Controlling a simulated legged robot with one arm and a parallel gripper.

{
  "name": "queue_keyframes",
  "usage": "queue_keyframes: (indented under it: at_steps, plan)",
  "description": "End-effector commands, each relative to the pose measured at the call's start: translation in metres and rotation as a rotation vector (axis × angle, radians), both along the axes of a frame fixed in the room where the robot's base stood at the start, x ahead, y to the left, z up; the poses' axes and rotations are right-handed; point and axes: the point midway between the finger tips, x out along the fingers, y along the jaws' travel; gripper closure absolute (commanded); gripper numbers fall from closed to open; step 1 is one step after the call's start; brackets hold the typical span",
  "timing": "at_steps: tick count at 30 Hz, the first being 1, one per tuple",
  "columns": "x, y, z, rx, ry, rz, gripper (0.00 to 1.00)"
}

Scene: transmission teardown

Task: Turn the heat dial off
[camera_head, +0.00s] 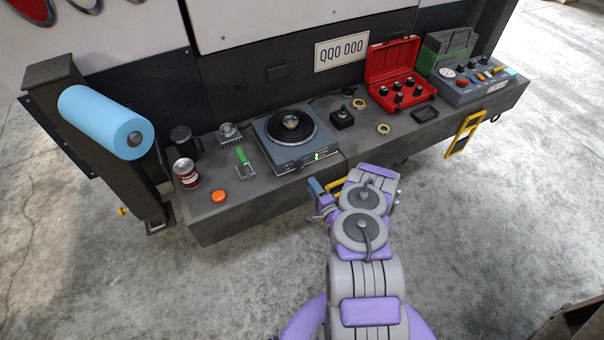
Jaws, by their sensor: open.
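The hot plate (271,155) is a blue-grey box with a round black burner (291,127). It sits on the dark bench, with a small metal part on the burner. The heat control (319,155) appears as a small light spot with a green glint at the right of its front face; the dial's setting is too small to read. My gripper (325,187) is open and empty, just in front of the bench edge, below and slightly right of that control. It is apart from the hot plate. My arm hides part of the gripper.
A green-handled tool (243,160), a can (186,173) and an orange disc (219,196) lie left of the hot plate. A black block (343,120), red case (392,75) and grey control box (470,85) stand right. The floor in front is clear.

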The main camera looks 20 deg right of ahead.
Motion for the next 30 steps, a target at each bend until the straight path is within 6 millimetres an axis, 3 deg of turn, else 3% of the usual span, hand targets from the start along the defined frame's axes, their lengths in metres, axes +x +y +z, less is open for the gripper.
queue_keyframes:
  at_steps: [9, 15, 28, 30]
  plan:
    - [0.062, 0.003, -0.002, -0.003, -0.003, 0.003, 0.55]
    - [0.085, 0.003, -0.002, -0.001, 0.001, 0.001, 0.55]
    - [0.094, 0.002, 0.000, 0.000, 0.001, -0.001, 0.55]
    - [0.094, 0.002, 0.000, 0.000, 0.001, -0.001, 0.62]
